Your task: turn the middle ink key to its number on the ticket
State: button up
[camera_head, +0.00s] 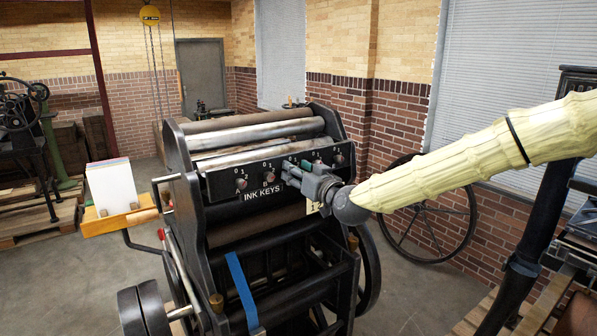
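The ink key panel (225,186) is a black strip across the press, labelled INK KEYS, with several round knobs. Key A (241,184) and key B (269,177) show at the left, each with small numbers above. A further key (339,158) shows at the right end. My gripper (288,169) reaches in from the right, its fingertips at the panel just right of key B. It covers the middle key, so its setting and any contact are hidden. I cannot tell the finger gap. A cream card (313,208), possibly the ticket, shows below my gripper, mostly covered and unreadable.
The black press (285,235) has rollers (255,132) on top and a large side wheel (368,265). A paper stack (112,186) stands on a wooden tray at its left. A spoked wheel (430,225) leans by the brick wall. Floor is clear at the left front.

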grip_shut()
jog(key=shift+f+m+b, duration=0.1)
jog(key=shift+m+b, duration=0.2)
jog(key=shift+b, duration=0.25)
jog(key=m+b, duration=2)
jog(key=m, duration=0.2)
jog(key=shift+w+d+m+g, duration=0.1)
jog(key=shift+m+g, duration=0.2)
